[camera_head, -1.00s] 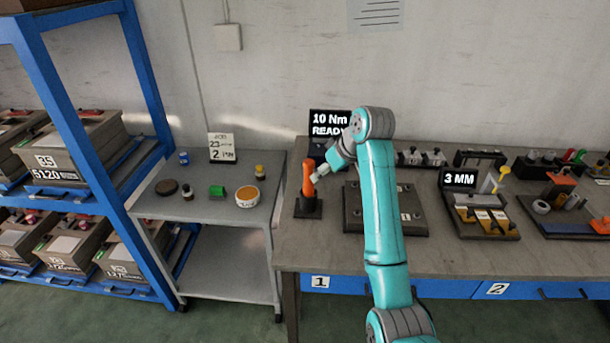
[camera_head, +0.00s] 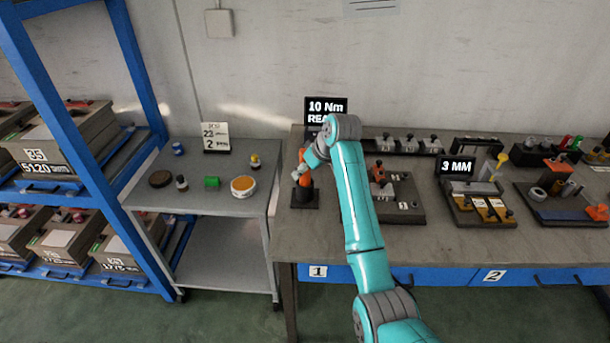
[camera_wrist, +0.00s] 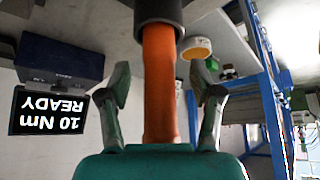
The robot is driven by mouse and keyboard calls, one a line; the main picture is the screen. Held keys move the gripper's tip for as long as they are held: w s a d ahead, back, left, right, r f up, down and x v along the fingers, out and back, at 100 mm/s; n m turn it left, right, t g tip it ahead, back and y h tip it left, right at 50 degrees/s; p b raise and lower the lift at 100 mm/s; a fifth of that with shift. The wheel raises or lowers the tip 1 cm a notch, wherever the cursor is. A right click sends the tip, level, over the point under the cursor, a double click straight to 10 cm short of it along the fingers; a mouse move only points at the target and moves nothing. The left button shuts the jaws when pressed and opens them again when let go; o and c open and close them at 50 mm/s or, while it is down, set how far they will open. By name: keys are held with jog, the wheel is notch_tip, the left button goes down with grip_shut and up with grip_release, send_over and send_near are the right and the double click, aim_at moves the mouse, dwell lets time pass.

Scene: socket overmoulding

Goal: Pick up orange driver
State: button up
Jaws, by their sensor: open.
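The orange driver (camera_head: 304,172) stands upright in its dark base (camera_head: 305,197) at the left end of the workbench. In the wrist view its orange handle (camera_wrist: 159,85) runs between my two fingers, with a dark collar (camera_wrist: 158,10) at the top of the picture. My gripper (camera_wrist: 160,92) is open around the handle, with a visible gap on each side. In the head view my gripper (camera_head: 301,172) is at the driver and partly hides it.
The "10 Nm READY" display (camera_head: 326,108) stands just behind the driver. A dark fixture plate (camera_head: 405,205) lies to the right. A grey side table (camera_head: 215,205) with small containers stands to the left. Blue shelving (camera_head: 140,80) is farther left.

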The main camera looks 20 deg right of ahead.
jog(key=shift+w+a+f, duration=0.15)
jog(key=shift+w+f, duration=0.2)
jog(key=shift+f, duration=0.25)
grip_shut()
jog(key=shift+r, duration=0.1)
